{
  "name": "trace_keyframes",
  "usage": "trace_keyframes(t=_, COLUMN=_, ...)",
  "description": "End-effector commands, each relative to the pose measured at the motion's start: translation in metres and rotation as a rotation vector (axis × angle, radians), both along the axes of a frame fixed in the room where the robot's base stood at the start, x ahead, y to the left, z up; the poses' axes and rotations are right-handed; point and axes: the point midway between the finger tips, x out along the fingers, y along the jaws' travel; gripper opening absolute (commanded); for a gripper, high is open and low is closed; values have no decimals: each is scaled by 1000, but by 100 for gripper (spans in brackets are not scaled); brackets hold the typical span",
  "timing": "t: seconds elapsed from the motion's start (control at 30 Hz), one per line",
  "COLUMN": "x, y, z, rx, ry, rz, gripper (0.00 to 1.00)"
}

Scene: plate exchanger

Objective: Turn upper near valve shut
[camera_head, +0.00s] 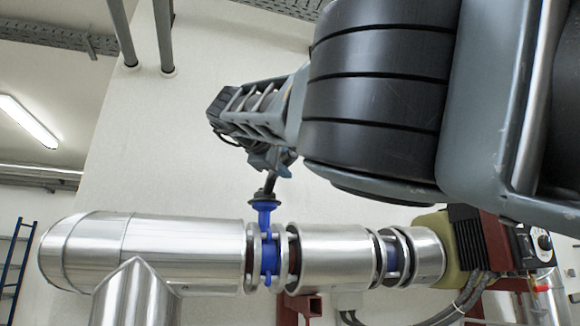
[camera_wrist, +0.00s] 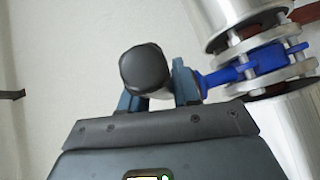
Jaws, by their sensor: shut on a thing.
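The valve has a blue body (camera_head: 269,255) clamped between flanges in a thick silver pipe, with a blue neck pointing up to a black top part (camera_head: 266,195). In the wrist view the blue valve body (camera_wrist: 268,62) is at the right, its neck reaching left toward my fingers. A dark, round-ended handle (camera_wrist: 146,66) lies between the two fingers. My gripper (camera_wrist: 158,92) is shut on this handle. In the head view my gripper (camera_head: 270,163) is above the valve, at the end of my arm coming from the right. The handle's exact angle is mostly hidden there.
The silver pipe (camera_head: 190,250) runs left to right below my arm. A yellow and black actuator (camera_head: 462,243) with cables stands at the right. A pale wall (camera_head: 160,150) is behind. Above the pipe's left part there is free room.

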Motion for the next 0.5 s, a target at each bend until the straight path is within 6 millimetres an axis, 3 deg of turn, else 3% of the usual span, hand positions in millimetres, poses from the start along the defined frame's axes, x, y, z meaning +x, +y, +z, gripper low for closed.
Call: trace_keyframes(t=0.5, x=-3, y=10, z=0, rx=0, ry=-3, rz=5, gripper=0)
